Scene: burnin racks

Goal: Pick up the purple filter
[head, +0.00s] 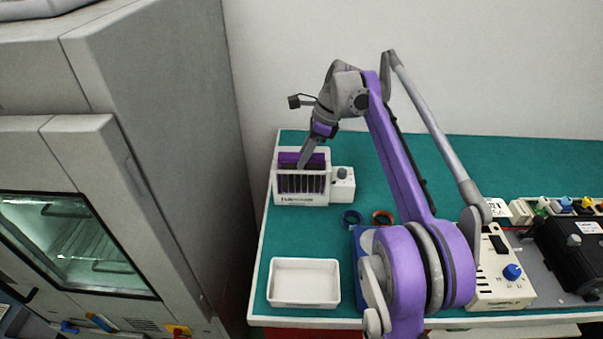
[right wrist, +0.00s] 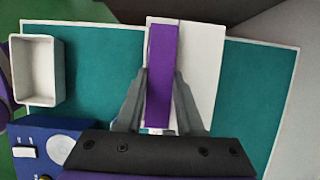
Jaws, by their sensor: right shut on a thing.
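The purple filter (head: 288,159) is a flat purple panel at the white slotted rack (head: 302,199) on the green bench. In the right wrist view the purple filter (right wrist: 162,65) shows as a long upright strip between the two grey fingers. My right gripper (head: 303,163) comes down from above at the rack and is shut on the filter. It also shows in the right wrist view (right wrist: 161,78), with a finger on each side of the filter. I cannot tell how far the filter sits in the rack. My left gripper is not in view.
A small white unit with a knob (head: 342,185) adjoins the rack. An empty white tray (head: 304,301) lies at the front left of the bench. Blue (head: 350,220) and orange (head: 383,218) rings lie between. A grey cabinet (head: 160,120) stands left; the back of the bench is clear.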

